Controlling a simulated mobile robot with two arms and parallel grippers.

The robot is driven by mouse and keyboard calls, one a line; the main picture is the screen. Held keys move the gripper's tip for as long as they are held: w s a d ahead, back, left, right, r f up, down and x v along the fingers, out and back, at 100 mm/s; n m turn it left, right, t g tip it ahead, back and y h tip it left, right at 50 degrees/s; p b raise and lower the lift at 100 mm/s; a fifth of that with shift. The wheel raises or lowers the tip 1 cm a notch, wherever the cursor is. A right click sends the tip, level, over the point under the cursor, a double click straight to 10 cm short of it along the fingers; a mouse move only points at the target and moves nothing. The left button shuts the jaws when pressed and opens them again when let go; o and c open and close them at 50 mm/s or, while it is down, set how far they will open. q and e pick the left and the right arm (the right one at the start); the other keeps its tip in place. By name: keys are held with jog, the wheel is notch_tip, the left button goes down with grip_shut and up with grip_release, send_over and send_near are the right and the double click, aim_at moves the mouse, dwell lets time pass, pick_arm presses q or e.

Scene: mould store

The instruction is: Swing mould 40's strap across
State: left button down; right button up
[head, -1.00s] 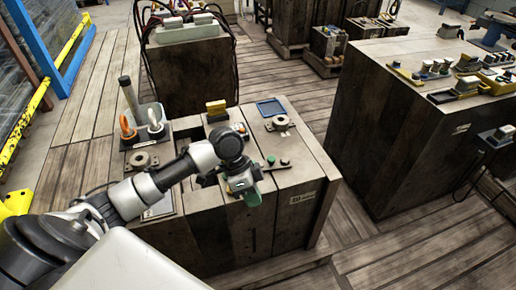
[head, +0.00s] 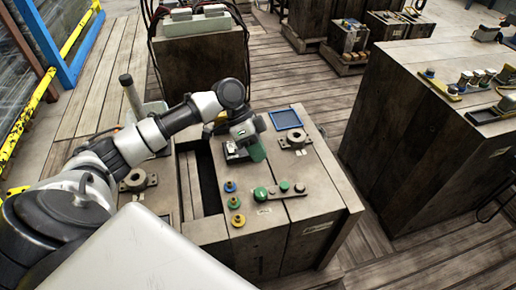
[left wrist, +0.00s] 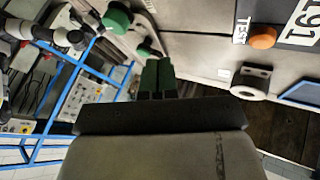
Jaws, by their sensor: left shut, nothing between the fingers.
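In the head view the strap (head: 275,192), a flat bar with a large green knob at its left end and smaller knobs to the right, lies on the wooden mould block (head: 325,200). It appears to cross a seam in the top. The block's front label is too small to read. My left gripper (head: 257,151), with green fingers, is shut and empty above the top, behind the strap and apart from it. Its fingers also show in the left wrist view (left wrist: 157,78), where a green knob (left wrist: 117,18) is at the upper left. My right gripper is not in view.
Blue and yellow knobs (head: 233,202) stand left of the strap. A grey ring fitting (head: 296,140) and blue tray (head: 287,118) are behind it. A dark slot (head: 205,175) opens at left. Another dark wooden block (head: 415,130) stands right, across a floor gap.

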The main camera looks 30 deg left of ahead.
aim_at(276, 187)
pick_arm(q)
jog(key=b+x, duration=0.1)
jog(key=x, duration=0.6)
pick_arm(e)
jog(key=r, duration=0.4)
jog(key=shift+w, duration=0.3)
